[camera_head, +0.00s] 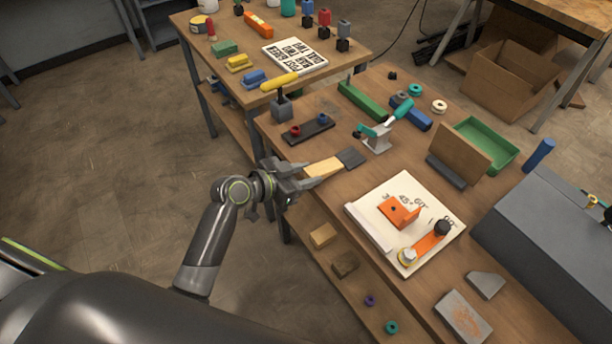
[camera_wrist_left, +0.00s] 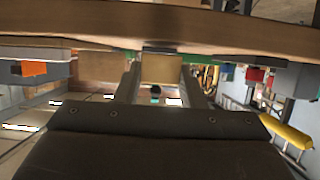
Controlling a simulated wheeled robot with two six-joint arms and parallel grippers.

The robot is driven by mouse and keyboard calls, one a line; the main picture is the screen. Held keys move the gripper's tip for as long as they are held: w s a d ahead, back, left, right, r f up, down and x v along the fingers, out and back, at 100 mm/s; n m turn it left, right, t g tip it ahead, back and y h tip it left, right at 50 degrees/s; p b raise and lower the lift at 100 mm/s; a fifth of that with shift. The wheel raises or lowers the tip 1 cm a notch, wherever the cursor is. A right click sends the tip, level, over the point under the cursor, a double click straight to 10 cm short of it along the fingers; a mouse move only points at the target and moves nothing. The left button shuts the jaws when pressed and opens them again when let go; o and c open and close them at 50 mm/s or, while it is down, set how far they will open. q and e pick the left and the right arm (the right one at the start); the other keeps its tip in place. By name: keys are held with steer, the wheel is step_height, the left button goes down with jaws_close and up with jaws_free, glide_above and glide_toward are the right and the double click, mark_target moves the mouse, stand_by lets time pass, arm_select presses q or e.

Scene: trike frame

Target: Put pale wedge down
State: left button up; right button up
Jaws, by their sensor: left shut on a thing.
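The pale wedge (camera_head: 324,167) is a tan, tapering piece at the left edge of the wooden workbench (camera_head: 340,211). My left gripper (camera_head: 307,178) is shut on it from the left. In the left wrist view, the wedge (camera_wrist_left: 161,69) shows as a tan block between the two fingers. A dark grey piece (camera_head: 352,157) lies at the wedge's far end over the bench; I cannot tell whether they touch. I cannot tell whether the wedge rests on the bench top. My right gripper is not in view.
A white angle board (camera_head: 373,235) with an orange block (camera_head: 399,210) lies to the right. A green tray (camera_head: 486,142) is farther right. Bare bench lies between the wedge and the board.

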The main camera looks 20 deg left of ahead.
arm_select(q)
steer(key=shift+f, duration=0.45)
steer(key=shift+f, duration=0.15)
steer(key=o, duration=1)
steer(key=shift+c, duration=0.2)
